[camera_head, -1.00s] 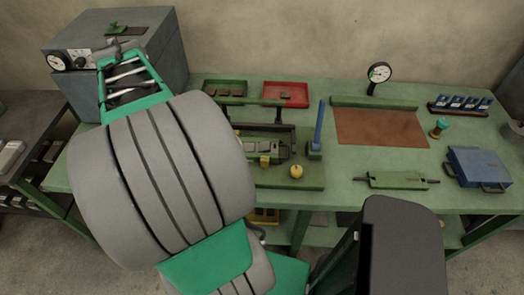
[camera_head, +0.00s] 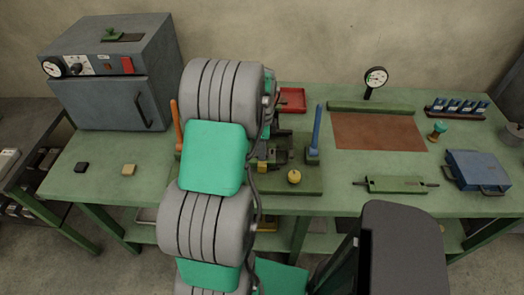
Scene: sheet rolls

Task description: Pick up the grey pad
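I cannot clearly make out a grey pad. A small black pad (camera_head: 82,167) and a small tan pad (camera_head: 129,170) lie apart on the left part of the green bench. My arm reaches up over the middle of the bench. Its wrist end is by the red tray (camera_head: 293,99), and the arm hides my gripper's fingers, the green tray and part of the press fixture (camera_head: 302,186). I cannot see whether my gripper holds anything.
A grey oven (camera_head: 112,85) stands back left. An orange lever (camera_head: 177,125) and a blue lever (camera_head: 316,132) rise from the fixture. A brown sheet (camera_head: 378,132), green roller (camera_head: 397,185), dial gauge (camera_head: 376,78) and blue case (camera_head: 477,168) are right. The left front is mostly clear.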

